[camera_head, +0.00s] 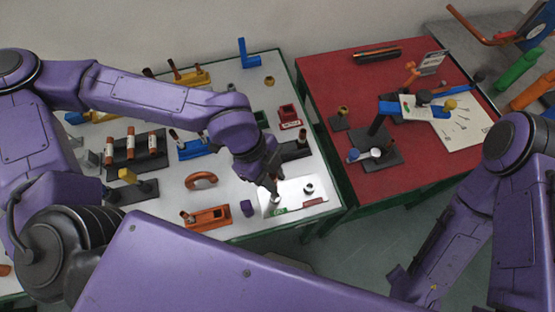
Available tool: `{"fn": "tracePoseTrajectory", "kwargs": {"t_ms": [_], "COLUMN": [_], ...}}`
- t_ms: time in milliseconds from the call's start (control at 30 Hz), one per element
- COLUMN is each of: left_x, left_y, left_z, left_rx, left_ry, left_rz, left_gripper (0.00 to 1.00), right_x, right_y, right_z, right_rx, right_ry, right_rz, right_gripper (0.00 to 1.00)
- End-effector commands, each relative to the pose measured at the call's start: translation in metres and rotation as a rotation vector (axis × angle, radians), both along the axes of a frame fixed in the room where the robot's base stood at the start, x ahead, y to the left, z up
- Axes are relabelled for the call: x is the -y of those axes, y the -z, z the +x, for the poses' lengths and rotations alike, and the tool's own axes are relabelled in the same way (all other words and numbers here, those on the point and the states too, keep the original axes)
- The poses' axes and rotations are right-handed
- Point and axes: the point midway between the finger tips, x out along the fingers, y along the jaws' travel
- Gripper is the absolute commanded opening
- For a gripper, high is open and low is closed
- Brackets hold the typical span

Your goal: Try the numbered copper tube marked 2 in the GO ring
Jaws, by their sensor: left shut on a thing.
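My left gripper (272,186) points down over the white gauge plate (294,192) at the table's near right corner. It is shut on a slim thing, likely a copper tube, mostly hidden by the fingers; no number is readable. Its tip is at the ring by the green label (280,211), taken as the GO ring (276,199); I cannot tell if it is inside. A second ring (309,188) stands by the red label (315,202). Several banded copper tubes (131,147) stand in a black rack (138,164). The right arm's end (402,281) is low at right, its jaws unclear.
A copper bend (201,180) lies farther left. A red table (336,85) with a black stand (377,149) is at right, beyond a gap.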

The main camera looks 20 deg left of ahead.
Motion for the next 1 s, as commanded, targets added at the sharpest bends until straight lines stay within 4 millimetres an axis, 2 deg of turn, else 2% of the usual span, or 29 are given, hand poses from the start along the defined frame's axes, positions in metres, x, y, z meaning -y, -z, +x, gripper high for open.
{"fn": "tracePoseTrajectory", "kwargs": {"t_ms": [167,300,533,1000], "left_x": [-0.001,0.0,-0.001,0.0], "left_y": [0.001,0.027,0.054,0.057], "left_z": [0.02,0.029,0.03,0.03], "left_rx": [-0.028,-0.04,-0.041,-0.04], "left_ry": [-0.002,0.003,0.0,0.002], "left_rz": [-0.021,-0.018,-0.019,-0.018], "left_gripper": [0.05,0.05,0.05,0.05], "right_x": [0.0,0.0,0.0,0.0], "right_y": [-0.009,0.007,0.024,0.025], "right_z": [-0.001,-0.001,0.0,-0.001], "right_rx": [-0.002,-0.001,0.0,0.0], "right_ry": [0.0,0.0,0.0,0.0], "right_rz": [0.0,0.0,0.0,0.0], "right_gripper": [0.43,0.43,0.43,0.43]}}
